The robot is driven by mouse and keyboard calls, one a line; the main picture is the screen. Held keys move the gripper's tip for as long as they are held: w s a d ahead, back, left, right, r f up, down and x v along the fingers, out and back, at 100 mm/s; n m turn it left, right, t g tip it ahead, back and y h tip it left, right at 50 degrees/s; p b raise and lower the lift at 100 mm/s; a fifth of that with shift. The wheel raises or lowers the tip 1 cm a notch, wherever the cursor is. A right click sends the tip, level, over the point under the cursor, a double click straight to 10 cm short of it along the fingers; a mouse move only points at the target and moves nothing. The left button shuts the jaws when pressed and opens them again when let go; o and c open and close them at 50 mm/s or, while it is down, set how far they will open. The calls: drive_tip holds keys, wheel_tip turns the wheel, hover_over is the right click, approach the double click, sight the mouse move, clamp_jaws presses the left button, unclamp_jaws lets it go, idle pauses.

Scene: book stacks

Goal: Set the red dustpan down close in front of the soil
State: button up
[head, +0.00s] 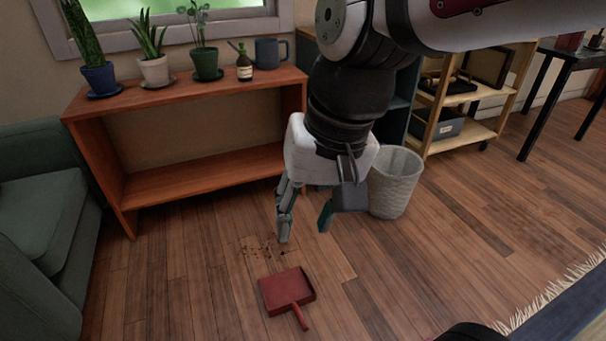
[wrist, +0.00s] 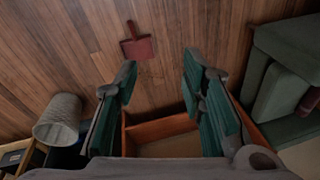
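The red dustpan (head: 286,291) lies flat on the wood floor, its handle pointing toward the bottom of the head view. It also shows in the wrist view (wrist: 137,47). The soil (head: 262,251) is a scatter of small dark crumbs on the floor, just beyond the dustpan and apart from it. I cannot make the soil out in the wrist view. My gripper (head: 303,232) is open and empty, held above the floor, pointing down. In the wrist view its two fingers (wrist: 160,75) are spread, with the dustpan beyond their tips.
A low wooden shelf (head: 190,173) with potted plants stands behind the soil. A white wastebasket (head: 394,183) stands right of my gripper. A green sofa (head: 45,235) is at the left, and a wooden cart (head: 478,132) at the back right.

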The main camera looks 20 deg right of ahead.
drive_tip(key=s+d+n+g+h, duration=0.1)
drive_tip(key=s+d, duration=0.2)
drive_tip(key=s, duration=0.4)
drive_tip(key=s+d+n, duration=0.1)
drive_tip(key=s+d, duration=0.2)
drive_tip(key=s, duration=0.3)
drive_tip(key=shift+s+f+g+h, duration=0.4)
wheel_tip(320, 180, up, 38)
drive_tip(key=t+p, duration=0.4)
drive_tip(key=p, duration=3.2)
drive_tip(key=shift+r+p, duration=0.2)
drive_tip(key=shift+p, duration=0.1)
